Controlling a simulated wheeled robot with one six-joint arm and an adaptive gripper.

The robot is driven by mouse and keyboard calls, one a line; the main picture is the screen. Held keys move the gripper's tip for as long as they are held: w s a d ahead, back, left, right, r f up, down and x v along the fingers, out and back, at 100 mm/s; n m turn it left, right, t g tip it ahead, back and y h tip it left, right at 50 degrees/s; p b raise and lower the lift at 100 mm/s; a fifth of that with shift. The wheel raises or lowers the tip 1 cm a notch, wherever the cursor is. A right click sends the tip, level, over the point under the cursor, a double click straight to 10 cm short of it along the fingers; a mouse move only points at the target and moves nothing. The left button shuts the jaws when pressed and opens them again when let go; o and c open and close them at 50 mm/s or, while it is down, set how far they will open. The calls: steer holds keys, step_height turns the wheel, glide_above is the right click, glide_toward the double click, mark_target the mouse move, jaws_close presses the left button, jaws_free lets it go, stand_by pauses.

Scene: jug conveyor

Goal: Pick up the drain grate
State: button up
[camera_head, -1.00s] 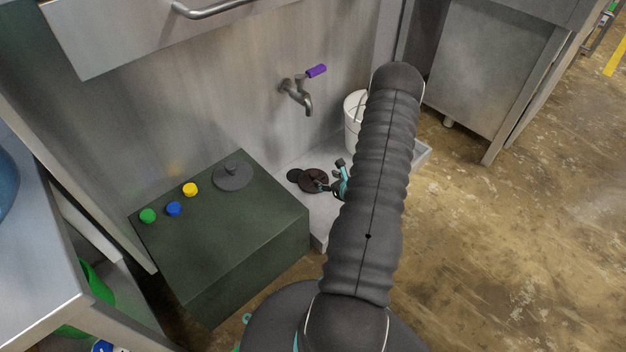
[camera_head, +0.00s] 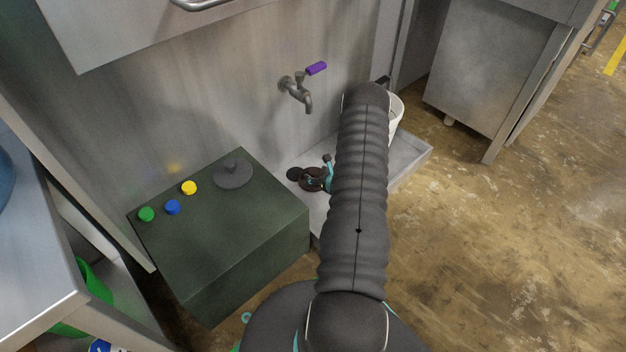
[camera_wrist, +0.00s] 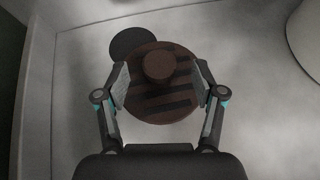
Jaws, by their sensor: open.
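The drain grate is a round, rusty brown disc with dark slots and a round knob on top. In the wrist view the drain grate (camera_wrist: 163,103) lies between the two open fingers of my gripper (camera_wrist: 162,85), with one finger at each side of it. I cannot tell whether the fingers touch its rim. A dark round drain hole (camera_wrist: 128,41) shows just beyond it, partly covered by the grate. In the head view the grate (camera_head: 308,184) is small and partly hidden by my gripper (camera_head: 322,178), beside my arm.
The grate lies in a shallow grey basin (camera_head: 407,158) below a tap (camera_head: 297,92) with a purple handle. A white bucket (camera_head: 397,112) stands at the basin's right, partly behind my arm.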

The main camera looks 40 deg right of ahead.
mark_target(314, 172)
steer(key=x, duration=0.3)
steer(key=shift+w+f, duration=0.1)
jaws_close()
stand_by(0.4)
